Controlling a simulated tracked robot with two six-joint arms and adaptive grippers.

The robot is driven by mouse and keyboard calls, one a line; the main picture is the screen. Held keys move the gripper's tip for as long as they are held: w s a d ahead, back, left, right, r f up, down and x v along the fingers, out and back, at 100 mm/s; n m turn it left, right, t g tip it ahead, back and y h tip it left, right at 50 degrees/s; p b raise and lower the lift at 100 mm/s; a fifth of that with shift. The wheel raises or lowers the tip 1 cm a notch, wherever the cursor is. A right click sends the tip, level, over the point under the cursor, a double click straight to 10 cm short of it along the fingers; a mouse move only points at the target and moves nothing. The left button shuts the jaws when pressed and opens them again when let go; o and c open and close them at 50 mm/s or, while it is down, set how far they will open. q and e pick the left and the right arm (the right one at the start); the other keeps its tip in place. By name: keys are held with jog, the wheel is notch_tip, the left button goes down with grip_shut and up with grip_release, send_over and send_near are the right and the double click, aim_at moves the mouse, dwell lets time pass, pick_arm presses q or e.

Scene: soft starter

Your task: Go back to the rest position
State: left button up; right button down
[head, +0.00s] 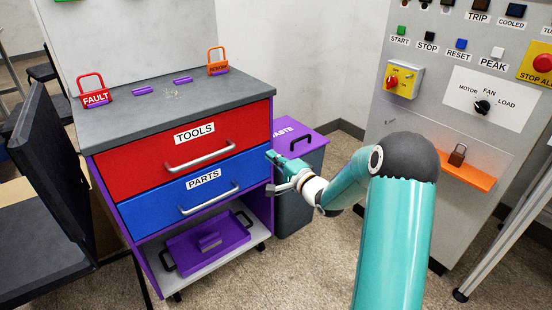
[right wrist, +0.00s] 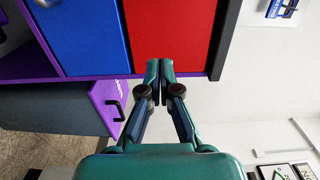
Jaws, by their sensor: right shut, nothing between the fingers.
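My right gripper (head: 273,173) is in the head view at the right edge of the drawer cabinet, in front of the purple waste bin. In the right wrist view its fingers (right wrist: 160,66) are together, with nothing between them. They point toward the side of the red drawer (right wrist: 168,30). I cannot tell whether the fingertips touch the cabinet. My right arm (head: 395,215) reaches in from the lower right, bent at the elbow. My left gripper is not in view.
The cabinet has a red TOOLS drawer (head: 150,148) and a blue PARTS drawer (head: 160,200), both closed. The waste bin (head: 303,205) stands beside it. A grey control panel (head: 425,120) with an orange shelf (head: 470,176) is at right. A dark chair (head: 45,190) is at left.

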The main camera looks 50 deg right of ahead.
jog(key=w+a+f+n+y, duration=0.1)
jog(key=w+a+f+y, duration=0.25)
jog(key=a, duration=0.45)
jog(key=w+a+f+y, duration=0.2)
jog(key=w+a+f, duration=0.15)
jog(key=a, duration=0.35)
jog(key=a+f+n+g+y, duration=0.35)
jog(key=a+f, duration=0.75)
jog(key=a, duration=0.5)
jog(key=s+a+f+n+g, duration=0.5)
jog(key=s+a+f+g, duration=0.2)
jog(key=s+a+f, duration=0.35)
jog(key=s+a+f+n+g, duration=0.1)
jog(key=s+f+n+g, duration=0.2)
jog(key=s+n, duration=0.35)
jog(key=s+a+f+n+g, duration=0.2)
jog(key=s+f+n+g, duration=0.1)
jog(key=s, duration=0.6)
notch_tip(320, 180, up, 26)
jog(key=p, duration=2.6)
jog(key=shift+w+r+p, duration=0.2)
jog(key=shift+w+p, duration=0.15)
jog(key=shift+d, duration=0.1)
